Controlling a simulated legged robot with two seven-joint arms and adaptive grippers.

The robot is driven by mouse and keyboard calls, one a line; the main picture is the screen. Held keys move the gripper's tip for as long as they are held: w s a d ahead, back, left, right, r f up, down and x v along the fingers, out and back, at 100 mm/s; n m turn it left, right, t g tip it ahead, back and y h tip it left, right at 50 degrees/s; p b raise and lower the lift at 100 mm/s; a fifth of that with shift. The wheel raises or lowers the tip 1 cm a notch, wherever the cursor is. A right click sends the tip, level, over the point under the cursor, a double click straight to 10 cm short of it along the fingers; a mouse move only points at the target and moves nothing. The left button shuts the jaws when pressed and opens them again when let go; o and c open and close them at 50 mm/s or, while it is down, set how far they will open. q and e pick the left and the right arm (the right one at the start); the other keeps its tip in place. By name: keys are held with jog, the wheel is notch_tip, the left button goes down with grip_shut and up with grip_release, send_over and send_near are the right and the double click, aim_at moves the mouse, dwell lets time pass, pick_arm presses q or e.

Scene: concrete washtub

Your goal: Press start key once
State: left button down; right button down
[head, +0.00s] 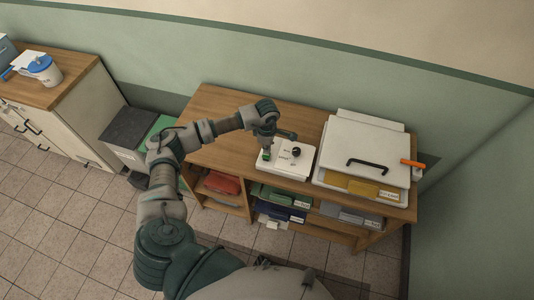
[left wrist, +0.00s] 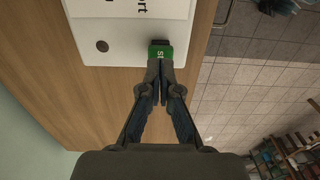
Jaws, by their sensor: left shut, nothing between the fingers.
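The start key (left wrist: 161,50) is a green key with white letters, partly covered by my fingertips, at the edge of a white control box (left wrist: 120,52). In the head view the green key (head: 266,155) sits at the left of the white box (head: 290,168), which lies on the wooden table. My left gripper (head: 267,148) points down over the key. In the left wrist view its fingers (left wrist: 166,64) are together and empty, with the tips overlapping the key's near edge. I cannot tell whether they touch it or whether it is pressed down. My right gripper is not in view.
A black knob (head: 296,152) is on the same box. A large white lidded unit (head: 345,140) with a black handle stands to its right. Shelves below hold coloured folders (head: 280,198). Bare tabletop (head: 215,105) lies to the left and behind. A cabinet (head: 85,105) stands far left.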

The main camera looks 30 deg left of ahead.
pick_arm(q)
jog(key=shift+a+f+b, duration=0.15)
jog(key=shift+f+b, duration=0.2)
jog(key=shift+f, duration=0.15)
jog(key=shift+a+f+b, duration=0.15)
jog(key=shift+f+b, duration=0.15)
jog(key=shift+f, duration=0.2)
jog(key=shift+d+f, duration=0.15)
jog(key=shift+f, duration=0.1)
jog(key=shift+f+b, duration=0.1)
jog(key=shift+b, duration=0.3)
jog(key=shift+r+p, duration=0.85)
jog(key=shift+r, duration=0.5)
jog(key=shift+r, duration=0.1)
jog(key=shift+r+p, duration=1.5)
jog(key=shift+r, duration=1)
jog(key=shift+f, duration=0.1)
